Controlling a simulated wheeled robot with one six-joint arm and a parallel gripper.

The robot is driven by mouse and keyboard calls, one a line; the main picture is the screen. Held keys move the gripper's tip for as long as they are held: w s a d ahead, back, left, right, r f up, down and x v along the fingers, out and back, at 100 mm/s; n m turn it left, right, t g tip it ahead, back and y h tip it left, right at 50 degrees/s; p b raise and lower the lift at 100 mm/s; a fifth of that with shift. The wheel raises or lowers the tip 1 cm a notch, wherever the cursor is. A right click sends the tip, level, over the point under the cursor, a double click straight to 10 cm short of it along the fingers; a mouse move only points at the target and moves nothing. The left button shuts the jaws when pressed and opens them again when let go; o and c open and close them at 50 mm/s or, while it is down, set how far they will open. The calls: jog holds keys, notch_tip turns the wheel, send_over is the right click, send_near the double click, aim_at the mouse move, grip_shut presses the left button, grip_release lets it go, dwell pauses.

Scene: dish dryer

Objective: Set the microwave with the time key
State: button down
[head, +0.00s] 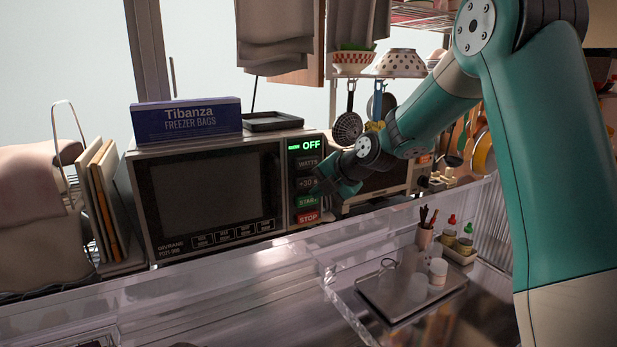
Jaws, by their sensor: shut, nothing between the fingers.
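The microwave (140,213) stands on the counter, left of centre, with its dark door (205,190) closed. Its control panel is at the right side, and the green display (310,145) reads OFF. Below it are the WATTS key (307,162), the dark +30 s key (305,183), the green START key (306,202) and the red STOP key (307,217). My gripper (319,181) is shut and empty, at the panel's right side by the +30 s key. It partly covers that key's right end. I cannot tell whether it touches the key.
A freezer bags box (187,121) and a dark tray (272,122) lie on top of the microwave. A toaster oven (375,185) stands behind my gripper. Upright boards (105,205) stand at the left. A clear ledge (230,258) runs in front, with a tray of small containers (400,310) at right.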

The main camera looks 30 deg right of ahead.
aim_at(304, 188)
jog(key=shift+w+f, duration=0.1)
jog(key=shift+w, duration=0.9)
dwell(1.3)
jog(key=shift+w+b, duration=0.4)
jog(key=shift+w, duration=0.05)
jog(key=shift+w, duration=0.8)
dwell(0.8)
jog(key=shift+s, duration=0.1)
jog(key=shift+s+b, duration=0.95)
jog(key=shift+s, duration=0.2)
jog(key=shift+s+b, duration=1.75)
jog(key=shift+s, duration=0.75)
